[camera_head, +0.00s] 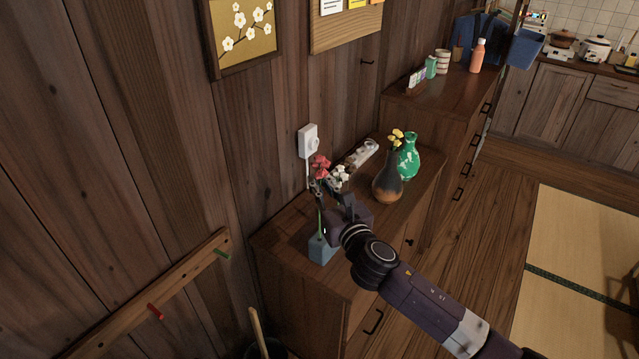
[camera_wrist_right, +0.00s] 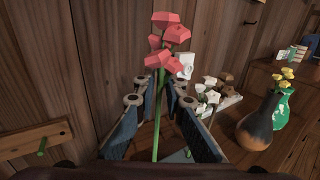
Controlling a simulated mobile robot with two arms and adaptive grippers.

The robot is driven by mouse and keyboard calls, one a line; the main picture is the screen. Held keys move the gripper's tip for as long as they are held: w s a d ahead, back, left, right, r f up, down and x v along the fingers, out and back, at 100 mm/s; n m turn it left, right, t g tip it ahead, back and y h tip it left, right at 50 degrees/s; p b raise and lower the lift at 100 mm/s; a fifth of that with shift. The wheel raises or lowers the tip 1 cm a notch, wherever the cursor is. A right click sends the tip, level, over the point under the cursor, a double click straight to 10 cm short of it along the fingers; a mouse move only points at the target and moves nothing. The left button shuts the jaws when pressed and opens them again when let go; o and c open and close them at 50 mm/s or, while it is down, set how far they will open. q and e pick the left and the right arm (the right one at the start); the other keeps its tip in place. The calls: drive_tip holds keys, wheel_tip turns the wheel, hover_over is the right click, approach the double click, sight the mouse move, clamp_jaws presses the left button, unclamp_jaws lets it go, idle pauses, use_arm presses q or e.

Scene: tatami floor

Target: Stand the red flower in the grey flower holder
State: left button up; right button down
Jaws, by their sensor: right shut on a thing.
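The red flower (camera_head: 320,166) is upright, with its blooms above my right gripper (camera_head: 328,184) and its green stem running down past the fingers. In the right wrist view the red flower (camera_wrist_right: 167,38) rises between the fingers of my right gripper (camera_wrist_right: 158,88), which is shut on its stem. The grey flower holder (camera_head: 320,249) stands on the cabinet directly below the stem. The stem's lower end meets the holder's top in the picture; I cannot tell whether it is inside. In the wrist view the holder (camera_wrist_right: 180,157) is mostly hidden by the fingers. My left gripper is not in view.
On the wooden cabinet (camera_head: 283,247) are white flowers (camera_head: 341,174), a dark vase (camera_head: 387,185) with yellow flowers and a green vase (camera_head: 409,157). A white wall socket (camera_head: 308,141) is behind the flower. A peg rail (camera_head: 150,301) is at left.

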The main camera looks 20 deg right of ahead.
wheel_tip(320, 180, down, 8)
drive_tip(key=b, duration=0.6)
idle(2.7)
drive_tip(key=c, duration=1.9)
unclamp_jaws()
drive_tip(key=s+d, duration=0.1)
drive_tip(key=s, duration=1.1)
